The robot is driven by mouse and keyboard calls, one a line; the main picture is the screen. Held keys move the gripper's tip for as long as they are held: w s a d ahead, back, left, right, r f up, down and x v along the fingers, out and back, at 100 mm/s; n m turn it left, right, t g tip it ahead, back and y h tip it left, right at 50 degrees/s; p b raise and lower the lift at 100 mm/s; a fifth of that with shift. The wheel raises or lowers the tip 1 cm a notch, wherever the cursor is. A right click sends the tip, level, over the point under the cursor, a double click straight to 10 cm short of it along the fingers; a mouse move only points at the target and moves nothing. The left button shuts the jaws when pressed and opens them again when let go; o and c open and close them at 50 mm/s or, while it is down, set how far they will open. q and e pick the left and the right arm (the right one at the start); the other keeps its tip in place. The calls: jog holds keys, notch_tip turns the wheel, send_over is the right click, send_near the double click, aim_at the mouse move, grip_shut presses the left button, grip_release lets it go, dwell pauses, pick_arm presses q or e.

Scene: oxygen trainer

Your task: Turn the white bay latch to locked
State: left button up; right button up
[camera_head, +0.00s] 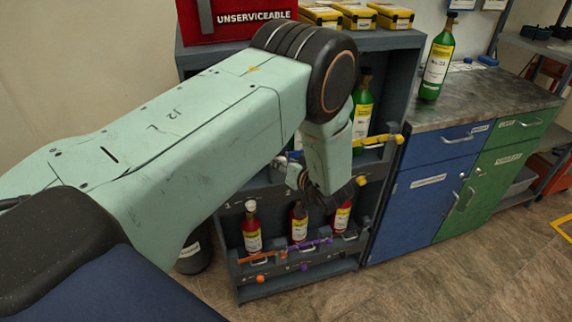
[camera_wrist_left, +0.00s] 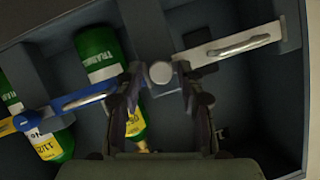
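The white bay latch (camera_wrist_left: 235,42) is a pale bar with a handle, in the upper right of the left wrist view. A round pale knob (camera_wrist_left: 160,72) is at its left end. The fingers of my left gripper (camera_wrist_left: 160,85) stand on either side of this knob, with a gap to each finger. The gripper is open. In the head view my left gripper (camera_head: 335,197) is in front of the grey rack, partly hidden by its own wrist, and it hides the latch area there. My right gripper is not in view.
A blue latch (camera_wrist_left: 80,98) and green bottles (camera_wrist_left: 98,48) are left of the fingers in the wrist view. The grey rack (camera_head: 395,62) also holds red bottles (camera_head: 251,230) and a yellow latch (camera_head: 380,140). A blue and green cabinet (camera_head: 415,205) stands to the right.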

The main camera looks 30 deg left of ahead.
pick_arm(q)
grip_shut()
jog(key=shift+r, duration=0.1)
jog(key=shift+n, duration=0.4)
jog(key=shift+o, duration=1.4)
grip_release()
jog(key=v, duration=0.7)
jog(key=shift+s+r, duration=0.15)
jog(key=shift+s, duration=0.1)
